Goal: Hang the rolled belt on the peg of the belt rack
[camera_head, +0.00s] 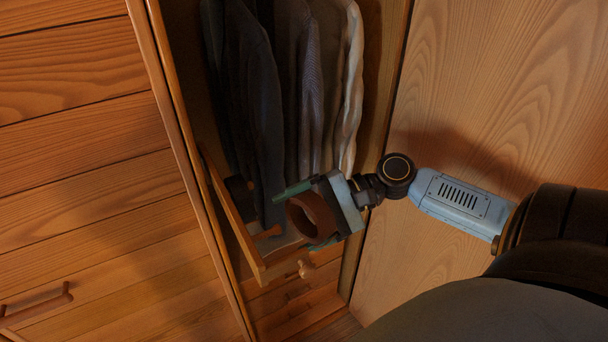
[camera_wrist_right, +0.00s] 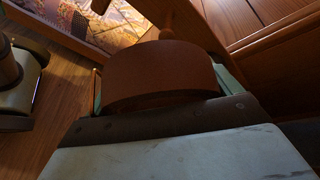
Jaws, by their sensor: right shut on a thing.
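The rolled belt (camera_head: 322,208) is a brown ring with an open middle. My right gripper (camera_head: 295,219) is shut on it, with one green finger on each side. In the head view they are in front of the wardrobe opening, over the front of an open drawer (camera_head: 245,240). In the right wrist view the belt (camera_wrist_right: 160,75) fills the space between the fingers. A wooden knob or peg (camera_wrist_right: 172,22) shows just beyond it, and I cannot tell whether they touch. I cannot make out the belt rack for certain.
Dark and pale clothes (camera_head: 265,110) hang in the wardrobe just behind the gripper. A wooden knob (camera_head: 305,268) sticks out below the belt. A wood panel (camera_head: 490,90) stands on the right, and slatted wooden fronts (camera_head: 80,150) are on the left.

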